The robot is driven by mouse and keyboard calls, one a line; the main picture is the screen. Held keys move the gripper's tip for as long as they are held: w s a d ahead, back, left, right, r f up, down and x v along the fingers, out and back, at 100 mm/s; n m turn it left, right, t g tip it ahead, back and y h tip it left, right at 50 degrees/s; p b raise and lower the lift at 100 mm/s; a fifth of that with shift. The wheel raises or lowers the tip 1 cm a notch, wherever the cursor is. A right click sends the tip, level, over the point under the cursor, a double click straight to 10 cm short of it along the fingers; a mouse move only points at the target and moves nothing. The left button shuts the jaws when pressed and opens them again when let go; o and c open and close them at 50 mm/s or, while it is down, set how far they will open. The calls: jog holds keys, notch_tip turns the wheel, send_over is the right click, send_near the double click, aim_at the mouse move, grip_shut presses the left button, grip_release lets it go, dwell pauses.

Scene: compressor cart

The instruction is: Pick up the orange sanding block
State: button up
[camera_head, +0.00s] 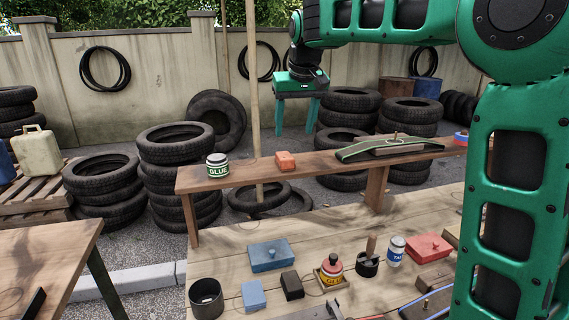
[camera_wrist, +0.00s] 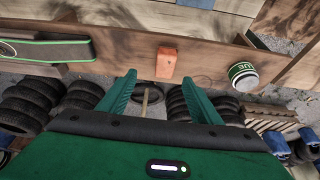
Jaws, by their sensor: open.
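The orange sanding block (camera_head: 285,160) lies on the raised wooden shelf, between the glue jar and the green curved piece. It also shows in the wrist view (camera_wrist: 166,63), ahead of my fingers and near the middle. My gripper (camera_head: 296,134) is open and empty, with its two green fingers pointing down. In the head view it hangs above the shelf and a little right of the block. In the wrist view the fingers (camera_wrist: 162,88) are apart, with the block beyond their tips and not between them.
The shelf (camera_head: 240,177) also holds a glue jar (camera_head: 217,166) left of the block and a green curved piece (camera_head: 388,148) to its right. The bench below holds a blue box (camera_head: 270,256), a red box (camera_head: 428,247) and several small containers. A thin pole (camera_head: 253,90) stands close by.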

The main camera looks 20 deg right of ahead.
jog(key=w+a, duration=0.1)
send_over(285, 155)
jog(key=s, duration=0.2)
jog(key=f, duration=0.4)
jog(key=shift+a+f, duration=0.25)
jog(key=shift+s+x, duration=0.15)
jog(key=shift+x, duration=1.15)
jog(key=shift+s+x, duration=0.2)
jog(key=shift+x, duration=1.1)
jog(key=shift+d+f, duration=0.15)
jog(key=c, duration=1.2)
